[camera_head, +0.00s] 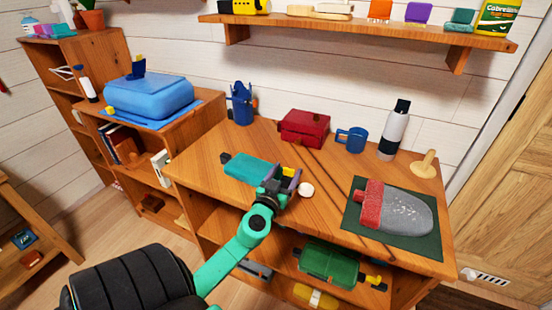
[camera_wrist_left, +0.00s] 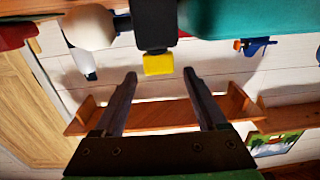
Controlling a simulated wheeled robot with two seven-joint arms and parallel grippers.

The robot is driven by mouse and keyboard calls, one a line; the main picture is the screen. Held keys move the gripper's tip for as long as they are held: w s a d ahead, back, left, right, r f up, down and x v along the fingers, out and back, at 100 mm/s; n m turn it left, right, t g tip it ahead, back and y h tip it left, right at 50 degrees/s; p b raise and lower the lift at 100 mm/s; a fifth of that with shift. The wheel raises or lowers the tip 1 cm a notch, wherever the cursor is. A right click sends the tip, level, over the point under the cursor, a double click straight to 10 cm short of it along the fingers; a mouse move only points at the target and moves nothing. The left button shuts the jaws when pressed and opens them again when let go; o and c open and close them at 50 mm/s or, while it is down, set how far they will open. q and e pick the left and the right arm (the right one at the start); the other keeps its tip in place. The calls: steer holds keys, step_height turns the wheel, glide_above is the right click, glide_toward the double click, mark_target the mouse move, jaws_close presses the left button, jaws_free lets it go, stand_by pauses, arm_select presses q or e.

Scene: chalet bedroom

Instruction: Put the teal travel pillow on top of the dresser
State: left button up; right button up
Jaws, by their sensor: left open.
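The teal travel pillow (camera_head: 245,169), a flattish teal block with a black end, lies on the wooden top of what looks like the dresser (camera_head: 195,170). In the left wrist view its teal body (camera_wrist_left: 250,18) is at the upper right, beside a black end piece with a yellow tip (camera_wrist_left: 158,64). My left gripper (camera_head: 284,174) is at the pillow's right end and partly hides it. In the left wrist view the gripper (camera_wrist_left: 158,85) is open, with the yellow tip ahead between the finger lines; no contact shows. My right gripper is not in view.
A white ball (camera_head: 305,190) sits close right of the gripper. A red case (camera_head: 304,127), blue mug (camera_head: 352,139), bottle (camera_head: 394,130) and grey-red item on a dark mat (camera_head: 358,220) share the top. A wall shelf (camera_head: 370,33) hangs behind. A blue bag (camera_head: 150,95) stands left.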

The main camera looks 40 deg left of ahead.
arm_select(q)
steer(key=b+v, duration=0.4)
steer(key=v, duration=0.5)
steer(key=shift+s, duration=0.4)
steer(key=shift+d, duration=0.15)
